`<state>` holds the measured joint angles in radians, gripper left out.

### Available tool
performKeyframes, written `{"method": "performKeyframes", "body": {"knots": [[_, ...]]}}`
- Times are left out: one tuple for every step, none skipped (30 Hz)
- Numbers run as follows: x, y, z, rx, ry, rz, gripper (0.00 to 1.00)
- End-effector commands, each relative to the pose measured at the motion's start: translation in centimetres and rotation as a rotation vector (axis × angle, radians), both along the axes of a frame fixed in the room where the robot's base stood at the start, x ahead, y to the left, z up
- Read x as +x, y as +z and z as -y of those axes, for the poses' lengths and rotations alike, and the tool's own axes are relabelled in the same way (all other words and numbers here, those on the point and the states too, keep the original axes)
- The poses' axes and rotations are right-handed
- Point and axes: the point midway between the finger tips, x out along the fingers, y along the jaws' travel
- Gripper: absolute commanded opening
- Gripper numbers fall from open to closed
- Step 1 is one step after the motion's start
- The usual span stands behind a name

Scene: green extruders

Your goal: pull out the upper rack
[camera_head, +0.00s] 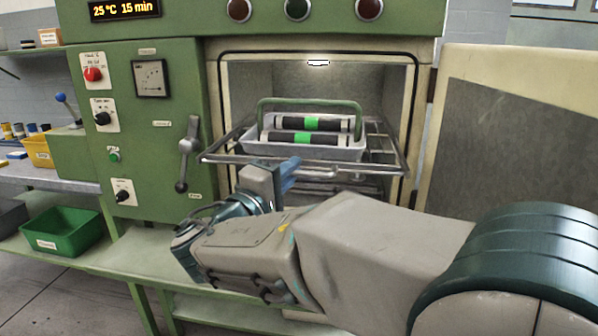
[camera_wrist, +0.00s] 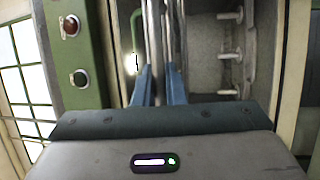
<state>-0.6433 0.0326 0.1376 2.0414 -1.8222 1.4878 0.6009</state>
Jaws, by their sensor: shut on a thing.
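The upper rack (camera_head: 222,160) is a metal wire rack sticking out past the front opening of the green oven (camera_head: 165,215). A metal tray (camera_head: 345,154) with a green carry handle (camera_head: 310,101) sits on it and holds two black and white cylinders with green bands (camera_head: 306,138). My gripper (camera_head: 290,174) is at the rack's front bar. In the wrist view, its blue fingers (camera_wrist: 158,80) are on either side of metal bars of the rack (camera_wrist: 154,40). The exact contact is partly hidden by the fingers.
The oven door (camera_head: 520,140) stands open at the right. A door handle (camera_head: 187,152) juts from the control panel at the left. A green bin (camera_head: 62,231) and a yellow bin (camera_head: 37,152) are on the left shelves. Another rack (camera_head: 350,187) lies lower inside the oven.

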Motion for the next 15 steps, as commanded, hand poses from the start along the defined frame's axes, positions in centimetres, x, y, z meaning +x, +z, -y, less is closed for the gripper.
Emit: {"method": "performKeyframes", "body": {"knots": [[-0.21, -0.25, -0.09, 0.0, 0.002, -0.004, 0.0], [-0.29, -0.22, -0.11, 0.0, 0.002, -0.004, 0.0], [-0.38, -0.2, -0.14, 0.0, 0.002, -0.004, 0.0], [-0.41, -0.19, -0.14, -0.001, 0.002, -0.004, 0.0], [-0.43, -0.18, -0.16, -0.001, 0.002, -0.004, 0.0], [-0.45, -0.16, -0.15, -0.001, 0.002, -0.004, 0.0], [-0.44, -0.15, -0.15, -0.001, 0.002, -0.004, 0.0], [-0.44, -0.15, -0.15, -0.001, 0.002, -0.004, 0.0], [-0.44, -0.15, -0.14, -0.001, 0.002, -0.004, 0.0], [-0.43, -0.15, -0.14, -0.001, 0.001, -0.004, 0.0], [-0.42, -0.14, -0.13, -0.001, 0.001, -0.004, 0.0], [-0.41, -0.14, -0.13, -0.001, 0.001, -0.004, 0.0], [-0.41, -0.14, -0.13, -0.001, 0.001, -0.004, 0.0], [-0.4, -0.14, -0.12, -0.001, 0.001, -0.004, 0.13], [-0.4, -0.14, -0.11, -0.001, 0.001, -0.004, 0.24]]}}
